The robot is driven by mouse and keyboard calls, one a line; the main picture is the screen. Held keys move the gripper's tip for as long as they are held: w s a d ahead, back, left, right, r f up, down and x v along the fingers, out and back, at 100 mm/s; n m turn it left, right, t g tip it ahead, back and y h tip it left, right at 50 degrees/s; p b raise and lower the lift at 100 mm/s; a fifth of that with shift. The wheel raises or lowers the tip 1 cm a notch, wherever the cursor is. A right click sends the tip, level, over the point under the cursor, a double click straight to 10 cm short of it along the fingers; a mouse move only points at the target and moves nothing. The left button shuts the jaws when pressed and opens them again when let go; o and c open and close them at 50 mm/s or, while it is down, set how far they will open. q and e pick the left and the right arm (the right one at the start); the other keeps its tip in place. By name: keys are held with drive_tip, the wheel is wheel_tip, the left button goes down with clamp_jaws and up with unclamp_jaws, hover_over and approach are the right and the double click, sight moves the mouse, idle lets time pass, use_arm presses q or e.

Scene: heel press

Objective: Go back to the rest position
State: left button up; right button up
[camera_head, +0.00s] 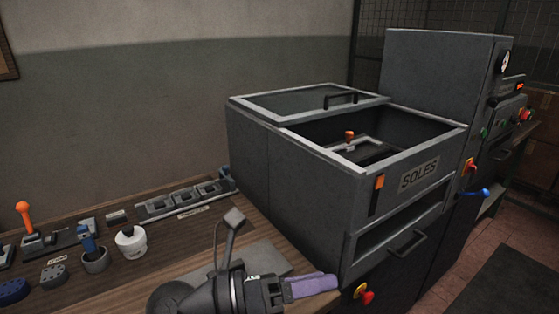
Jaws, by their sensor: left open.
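My left gripper (305,287) is low in the middle of the head view, over the front edge of the wooden bench (190,282). Its fingers point to the right, and the purple finger pads show from the side. The jaws are open and I see nothing held between them. The gripper is in front of the large grey machine labelled SOLES (418,175); I cannot tell the exact gap to it. My right gripper is not in this view.
The machine's top is partly open, with an orange-knobbed part (349,135) inside. A red knob (367,297) juts from its front. Floor shows at right.

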use_arm(q)
drive_tip(key=w+a+r+n+t+y, duration=0.1)
drive_tip(key=w+a+n+t+y, duration=0.2)
drive_tip(key=n+t, duration=0.6)
drive_tip(key=w+a+r+n+t+y, duration=0.1)
drive_tip(key=a+r+n+t+y, duration=0.15)
drive_tip(key=a+n+t, duration=0.6)
drive_tip(key=s+a+f+n+g+y, duration=0.1)
drive_tip(key=a+f+n+g+y, duration=0.2)
drive_tip(key=f+n+y, duration=0.5)
drive_tip(key=s+a+f+n+g+y, duration=0.1)
drive_tip(key=a+f+n+g+y, duration=0.15)
drive_tip(key=f+n+y, duration=0.5)
drive_tip(key=s+a+f+n+g+h, duration=0.1)
drive_tip(key=s+f+n+g, duration=0.4)
drive_tip(key=s, duration=0.4)
drive_tip(key=s+a+f+n+g+h, duration=0.1)
drive_tip(key=s+f+n+g+h, duration=0.1)
drive_tip(key=s+f+g, duration=0.6)
drive_tip(key=s+f, duration=0.3)
drive_tip(key=f, duration=1.1)
drive_tip(key=s+a+f+g, duration=0.2)
drive_tip(key=s+f, duration=0.9)
drive_tip(key=s, duration=0.2)
drive_tip(key=shift+s+a+f+y, duration=0.25)
drive_tip(key=shift+a+f+y, duration=0.05)
drive_tip(key=shift+a+f, duration=0.1)
